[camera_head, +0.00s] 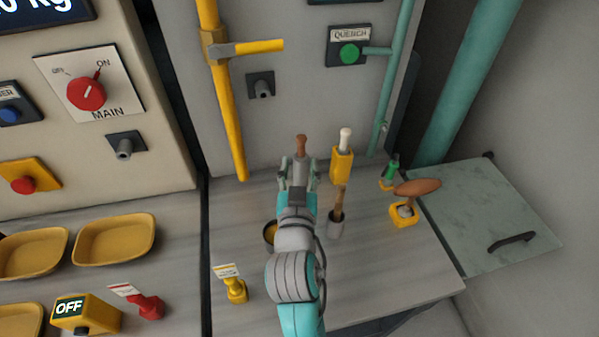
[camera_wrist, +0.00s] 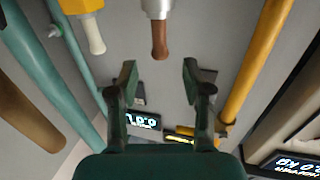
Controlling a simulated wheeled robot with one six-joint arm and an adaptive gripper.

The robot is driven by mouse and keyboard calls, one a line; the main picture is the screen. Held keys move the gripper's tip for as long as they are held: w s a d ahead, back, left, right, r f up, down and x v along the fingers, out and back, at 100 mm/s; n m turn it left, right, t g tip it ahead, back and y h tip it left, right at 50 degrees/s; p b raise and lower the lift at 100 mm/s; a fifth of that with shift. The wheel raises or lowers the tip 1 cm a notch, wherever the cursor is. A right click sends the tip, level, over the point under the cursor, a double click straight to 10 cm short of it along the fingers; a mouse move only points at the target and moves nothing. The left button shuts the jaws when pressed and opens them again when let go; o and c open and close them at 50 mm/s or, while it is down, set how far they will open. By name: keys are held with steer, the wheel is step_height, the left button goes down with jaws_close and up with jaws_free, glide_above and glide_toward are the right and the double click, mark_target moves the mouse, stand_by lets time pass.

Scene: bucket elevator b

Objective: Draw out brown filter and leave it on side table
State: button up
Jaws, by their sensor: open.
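A brown-handled piece, which looks like the brown filter (camera_head: 301,146), stands upright in a grey metal sleeve (camera_head: 300,168) at the back of the counter. In the wrist view the brown handle (camera_wrist: 160,40) points down from the sleeve, centred between my fingers and just past their tips. My gripper (camera_head: 299,177) is open and empty, its fingers apart on both sides of the sleeve's line; in the wrist view (camera_wrist: 160,75) no finger touches the handle. A grey-green slab (camera_head: 500,220) with a dark handle lies right of the counter; it may be the side table.
Close right stands a yellow block (camera_head: 342,165) with a white handle. A yellow pipe (camera_head: 229,120) hangs behind left. The front right counter is clear.

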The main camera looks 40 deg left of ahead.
mark_target(301, 146)
steer(key=x, duration=0.8)
steer(key=shift+w, duration=0.15)
jaws_close()
